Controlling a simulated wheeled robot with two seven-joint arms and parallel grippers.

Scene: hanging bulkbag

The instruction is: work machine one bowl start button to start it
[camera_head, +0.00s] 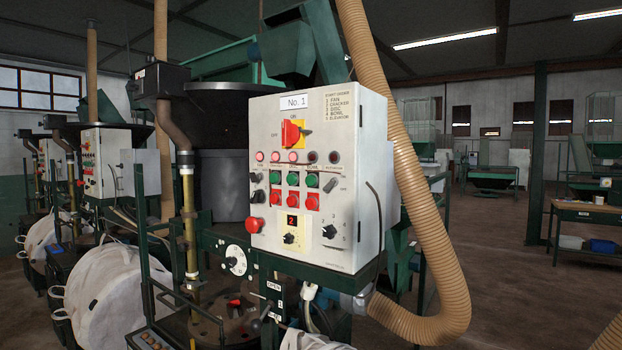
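The machine one control box (350,115) is a light grey cabinet labelled "No. 1", facing me near the middle of the view. Its bowl start button looks to be the green button (312,180) at the right end of the green row, above a red button (312,201). The lamp (311,157) above it is dark, over a small label that seems to read "BOWL". The three lamps to its left, such as this one (292,156), glow red; the far-right lamp (334,157) is dark. Neither of my grippers is in view.
A red rotary switch (291,133) on a yellow plate sits above the lamps. A red mushroom button (253,225) is at the lower left. A ribbed tan hose (410,180) runs down the right side. White bulk bags (105,290) stand left. Open floor lies right.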

